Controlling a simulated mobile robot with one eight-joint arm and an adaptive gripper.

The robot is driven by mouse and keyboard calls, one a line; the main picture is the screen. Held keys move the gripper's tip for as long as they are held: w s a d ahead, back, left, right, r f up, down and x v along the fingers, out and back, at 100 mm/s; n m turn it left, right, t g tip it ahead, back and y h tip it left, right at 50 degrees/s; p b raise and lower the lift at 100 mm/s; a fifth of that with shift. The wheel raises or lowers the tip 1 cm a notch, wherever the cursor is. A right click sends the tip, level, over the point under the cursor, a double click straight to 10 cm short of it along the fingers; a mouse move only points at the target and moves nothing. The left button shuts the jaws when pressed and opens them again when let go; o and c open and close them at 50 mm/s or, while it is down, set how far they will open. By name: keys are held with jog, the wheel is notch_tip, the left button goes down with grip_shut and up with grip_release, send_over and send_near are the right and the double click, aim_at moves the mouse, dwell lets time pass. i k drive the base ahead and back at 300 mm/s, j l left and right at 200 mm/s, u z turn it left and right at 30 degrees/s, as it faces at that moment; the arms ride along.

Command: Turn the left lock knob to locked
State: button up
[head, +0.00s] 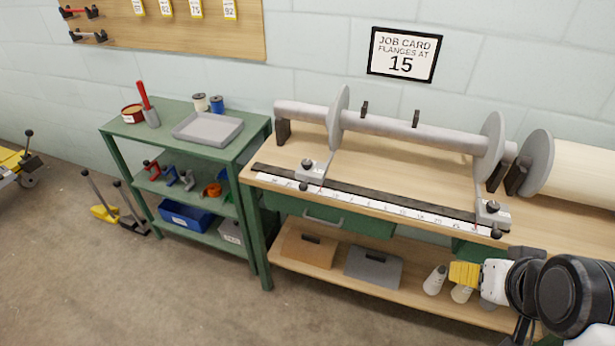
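The left carriage (313,170) sits on the ruled rail at the front of the bench, near the rail's left end. A dark left lock knob (307,163) stands on top of it, and another small dark knob (304,187) shows at its front edge. Which way the lock is turned is too small to tell. My gripper (465,274), with yellow ribbed fingers, is at the lower right, in front of the bench's lower shelf, far right of and apart from the left carriage. The gap between its fingers cannot be made out.
A right carriage (492,212) sits at the rail's right end. Above the rail lies a beam (405,130) with two flanges. A job card (404,54) on the wall reads 15. A green shelf unit (250,143) stands left of the bench.

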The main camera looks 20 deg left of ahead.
aim_at(306, 163)
jog(key=i+j+u, duration=0.15)
jog(key=j, duration=0.25)
jog(key=i+j+u, duration=0.15)
jog(key=i+j, duration=0.15)
jog(key=i+j+u, duration=0.15)
jog(key=i+j, duration=0.15)
jog(key=j, duration=0.2)
